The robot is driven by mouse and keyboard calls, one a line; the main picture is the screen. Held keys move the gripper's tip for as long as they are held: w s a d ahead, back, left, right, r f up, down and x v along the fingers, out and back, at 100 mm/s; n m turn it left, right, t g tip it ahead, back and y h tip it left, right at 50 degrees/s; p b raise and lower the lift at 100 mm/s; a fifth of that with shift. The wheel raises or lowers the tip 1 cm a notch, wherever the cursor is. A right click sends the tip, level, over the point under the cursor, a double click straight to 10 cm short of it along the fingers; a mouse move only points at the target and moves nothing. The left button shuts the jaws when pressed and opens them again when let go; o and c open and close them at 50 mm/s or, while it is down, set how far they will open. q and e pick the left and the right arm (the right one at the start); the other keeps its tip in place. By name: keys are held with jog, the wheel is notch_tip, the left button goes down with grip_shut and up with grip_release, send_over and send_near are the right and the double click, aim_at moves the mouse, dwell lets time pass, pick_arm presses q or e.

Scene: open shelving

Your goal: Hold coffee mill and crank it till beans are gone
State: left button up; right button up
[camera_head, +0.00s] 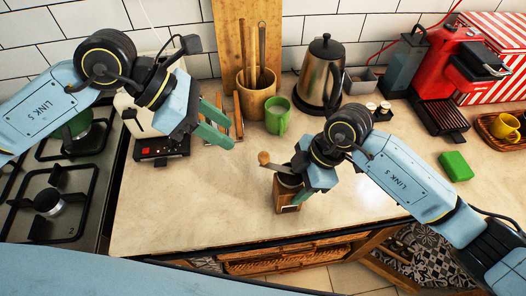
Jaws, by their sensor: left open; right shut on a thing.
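The coffee mill (287,196), with a brown wooden body, stands upright near the front edge of the counter. Its crank reaches out to the left and ends in a round wooden knob (264,158). My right gripper (298,183) is shut on the coffee mill from the right and covers part of its upper body. My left gripper (215,124) is open and empty, above the counter, up and to the left of the knob and apart from it. Beans inside the mill cannot be made out.
A green mug (278,116), a wooden utensil pot (256,100) and a steel kettle (321,75) stand behind the mill. A gas hob (62,185) is at the left. A green sponge (456,166) and a red coffee machine (452,68) are at the right. The counter left of the mill is clear.

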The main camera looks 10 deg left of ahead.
aim_at(262, 154)
pick_arm(q)
jog(key=d+f, duration=0.2)
jog(key=w+d+f+m, duration=0.1)
jog(key=d+f, duration=0.2)
jog(key=d+f+m, duration=0.1)
jog(key=d+f, duration=0.1)
jog(key=f, duration=0.1)
jog(key=shift+w+d+f, duration=0.2)
jog(key=shift+w+d, duration=0.05)
jog(key=shift+d, duration=0.05)
jog(key=shift+c, duration=0.3)
grip_shut()
